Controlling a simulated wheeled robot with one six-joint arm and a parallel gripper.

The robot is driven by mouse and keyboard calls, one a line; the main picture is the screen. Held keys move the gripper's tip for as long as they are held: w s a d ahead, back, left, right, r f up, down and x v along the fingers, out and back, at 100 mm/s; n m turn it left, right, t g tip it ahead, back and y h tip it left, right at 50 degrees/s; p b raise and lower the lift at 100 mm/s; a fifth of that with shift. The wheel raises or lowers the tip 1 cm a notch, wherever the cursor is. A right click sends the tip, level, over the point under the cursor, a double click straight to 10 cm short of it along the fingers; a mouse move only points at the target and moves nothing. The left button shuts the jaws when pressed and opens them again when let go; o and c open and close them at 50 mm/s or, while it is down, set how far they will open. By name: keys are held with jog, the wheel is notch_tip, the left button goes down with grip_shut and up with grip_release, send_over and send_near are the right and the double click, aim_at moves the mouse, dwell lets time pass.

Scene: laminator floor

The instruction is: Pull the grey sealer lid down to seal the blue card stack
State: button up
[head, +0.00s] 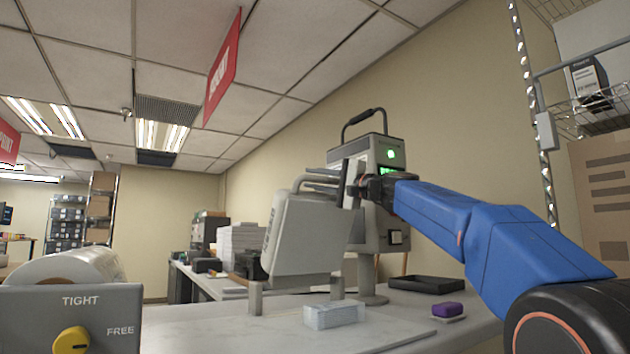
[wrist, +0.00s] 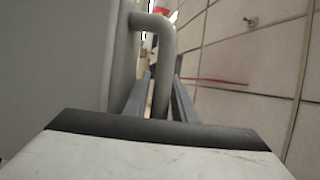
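The grey sealer lid (head: 300,240) stands raised and steeply tilted above the worktable in the head view. Its tubular handle (head: 312,181) runs from its top edge toward my gripper (head: 355,188). In the wrist view the handle (wrist: 163,65) passes between the two fingers of my gripper (wrist: 163,88) and fills the narrow gap, so the gripper looks shut on it. The lid's grey face fills the left of the wrist view. The pale blue card stack (head: 334,314) lies on the table below the lid, apart from it.
A grey machine (head: 393,210) with green lights stands behind the lid. A black tray (head: 425,284) and a purple block (head: 447,310) lie to the right. A panel with a yellow knob (head: 71,340) is at front left. The space between lid and card stack looks clear.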

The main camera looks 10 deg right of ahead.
grip_shut()
jog(key=shift+s, duration=0.1)
